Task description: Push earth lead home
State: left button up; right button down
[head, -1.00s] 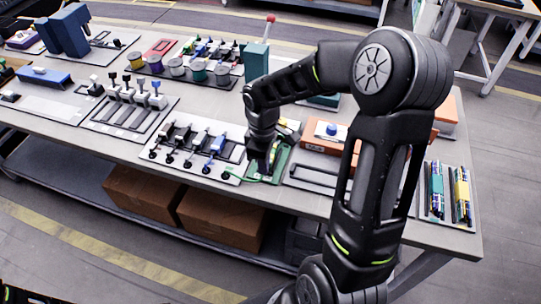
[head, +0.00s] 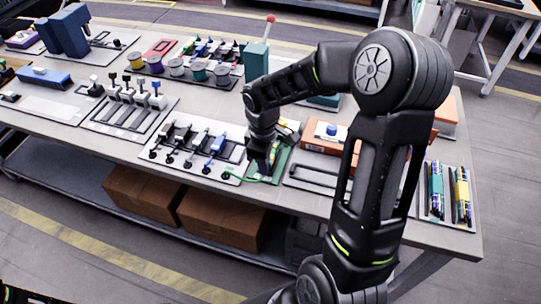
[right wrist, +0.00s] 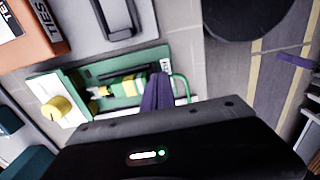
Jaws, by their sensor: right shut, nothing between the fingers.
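The green fixture (head: 281,166) sits at the front edge of the bench and also shows in the right wrist view (right wrist: 68,82). A green and yellow block (right wrist: 124,88) lies in it. The green earth lead (head: 238,178) runs out of the fixture to the left. In the right wrist view its loop (right wrist: 186,87) shows beside my fingers. My right gripper (head: 268,168) points down over the fixture, its fingers (right wrist: 157,92) shut and empty at the end of the block. I cannot tell whether they touch the lead. My left gripper is out of view.
A yellow knob (right wrist: 57,107) stands at one side of the fixture. A tray with green and yellow items (head: 427,211) stands at the right end.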

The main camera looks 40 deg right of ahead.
jog(key=shift+w+d+p, duration=0.15)
jog(key=shift+w+d, duration=0.3)
jog(key=shift+d, duration=0.2)
jog(key=shift+w+d+p, duration=0.15)
jog(key=shift+w+d, duration=0.25)
jog(key=shift+d, duration=0.2)
dwell(0.8)
dwell(0.4)
jog(key=shift+s+a, duration=0.35)
jog(key=shift+a, duration=0.15)
jog(key=shift+r, duration=0.1)
notch_tip(320, 180, up, 7)
jog(key=p, duration=0.5)
dwell(0.4)
